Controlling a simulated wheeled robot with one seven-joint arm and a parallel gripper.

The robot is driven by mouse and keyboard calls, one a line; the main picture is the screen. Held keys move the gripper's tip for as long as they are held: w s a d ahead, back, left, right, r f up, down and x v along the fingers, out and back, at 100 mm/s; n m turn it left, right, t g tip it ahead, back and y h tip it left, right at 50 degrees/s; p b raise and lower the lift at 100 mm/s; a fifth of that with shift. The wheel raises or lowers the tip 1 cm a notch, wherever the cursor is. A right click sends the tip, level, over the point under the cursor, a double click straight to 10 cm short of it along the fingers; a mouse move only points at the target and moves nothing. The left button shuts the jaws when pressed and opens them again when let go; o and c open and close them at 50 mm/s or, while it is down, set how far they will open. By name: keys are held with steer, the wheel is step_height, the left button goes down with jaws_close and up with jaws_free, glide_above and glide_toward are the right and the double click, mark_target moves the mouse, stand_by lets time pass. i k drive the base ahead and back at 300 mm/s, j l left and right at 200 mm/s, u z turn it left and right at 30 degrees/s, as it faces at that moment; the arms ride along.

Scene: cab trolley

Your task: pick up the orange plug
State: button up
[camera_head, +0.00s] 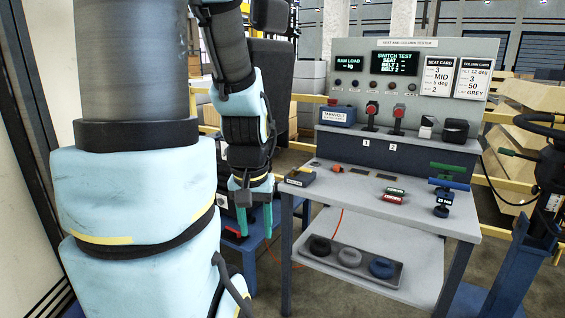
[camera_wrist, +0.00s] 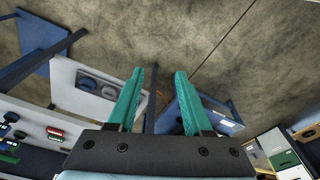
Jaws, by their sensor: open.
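A small orange piece (camera_head: 337,168), which looks like the orange plug, lies on the grey bench top (camera_head: 400,208) near its back left part in the head view. It is too small to make out its shape. My gripper (camera_head: 254,228) hangs to the left of the bench with its teal fingers pointing down. The fingers are apart with nothing between them. In the wrist view my gripper (camera_wrist: 159,76) shows both fingers spread over the floor. I cannot make out the plug in the wrist view.
Red and green blocks (camera_head: 393,195) and a tool stand (camera_head: 443,200) are further right. A tray of rings (camera_head: 350,258) is on the lower shelf. A blue stand (camera_head: 232,240) is by my gripper. An orange cable (camera_head: 335,222) hangs below.

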mark_target(337, 168)
steer(key=i+l+u, duration=0.35)
steer(key=l+u, duration=0.35)
steer(key=i+l+u, duration=0.3)
steer(key=l, duration=0.15)
steer(key=i+l, duration=0.1)
steer(key=l, duration=0.5)
steer(key=i+l+u, duration=0.1)
steer(key=l, duration=0.45)
